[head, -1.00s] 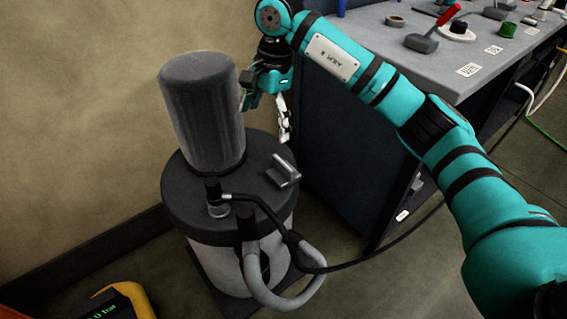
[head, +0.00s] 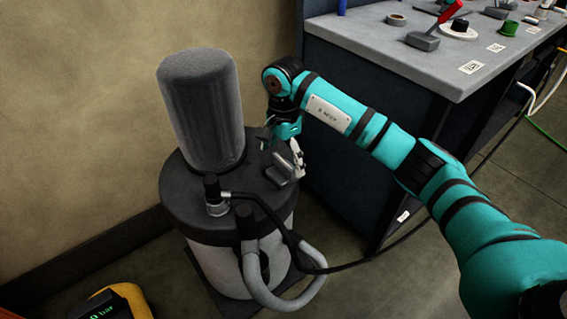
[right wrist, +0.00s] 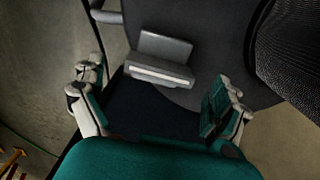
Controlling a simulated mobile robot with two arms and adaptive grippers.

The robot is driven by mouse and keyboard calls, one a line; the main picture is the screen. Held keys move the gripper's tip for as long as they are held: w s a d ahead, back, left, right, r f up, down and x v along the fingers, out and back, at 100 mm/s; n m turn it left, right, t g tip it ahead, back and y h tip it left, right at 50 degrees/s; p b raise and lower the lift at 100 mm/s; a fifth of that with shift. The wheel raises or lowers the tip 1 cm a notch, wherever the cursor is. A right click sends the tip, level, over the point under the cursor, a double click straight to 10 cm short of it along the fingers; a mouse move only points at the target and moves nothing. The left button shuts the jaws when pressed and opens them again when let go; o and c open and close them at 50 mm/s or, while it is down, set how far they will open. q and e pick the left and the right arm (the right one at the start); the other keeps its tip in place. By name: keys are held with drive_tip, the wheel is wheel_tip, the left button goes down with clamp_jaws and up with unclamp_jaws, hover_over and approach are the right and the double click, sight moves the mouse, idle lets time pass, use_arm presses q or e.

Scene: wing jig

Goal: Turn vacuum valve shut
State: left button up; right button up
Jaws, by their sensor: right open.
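A grey lever-like valve handle (head: 282,168) stands on the dark lid of the vacuum unit (head: 180,198), near the lid's right edge. My right gripper (head: 286,150) is just above and beside it at the lid's edge, partly overlapping it in the head view. In the right wrist view the grey handle (right wrist: 162,58) lies ahead of the open right gripper (right wrist: 157,105), between the lines of its two spread fingers. No contact shows there. My left gripper is not in view.
A tall dark cylinder (head: 202,110) rises from the lid. A black hose fitting (head: 214,195) sits at the lid's front. A grey hose loop (head: 262,285) hangs in front. A workbench (head: 400,55) stands at right, and a yellow gauge (head: 112,302) at lower left.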

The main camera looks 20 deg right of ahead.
drive_tip(key=shift+f, duration=1.15)
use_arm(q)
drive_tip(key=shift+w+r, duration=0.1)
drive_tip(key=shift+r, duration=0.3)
use_arm(e)
drive_tip(key=c, duration=1.1)
